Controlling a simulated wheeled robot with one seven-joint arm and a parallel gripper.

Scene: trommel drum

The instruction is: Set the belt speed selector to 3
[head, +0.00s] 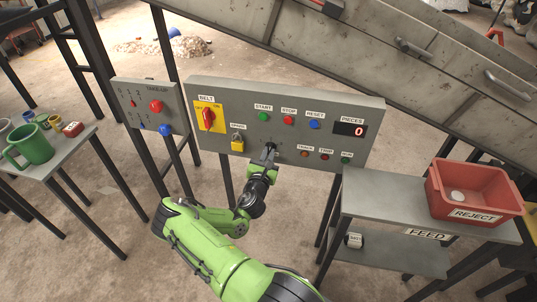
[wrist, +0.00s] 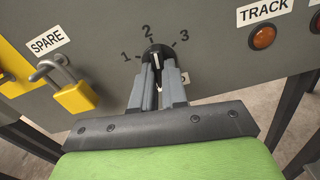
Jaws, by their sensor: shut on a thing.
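The belt speed selector (wrist: 156,50) is a dark round knob on the grey control panel, with 1, 2 and 3 printed around it. Its white mark points up, about at the 2. My gripper (wrist: 157,82) is shut on the knob, one grey finger on each side. The fingers hide the lower part of the knob and most of a label below it. In the head view my gripper (head: 270,150) reaches the lower middle of the panel and hides the selector.
A yellow padlock (wrist: 75,97) hangs left of the knob under SPARE. The orange TRACK lamp (wrist: 263,37) is to the right. A red BELT switch (head: 208,118) is at the panel's left. A shelf (head: 360,195) with a red REJECT bin (head: 440,200) stands right of my arm.

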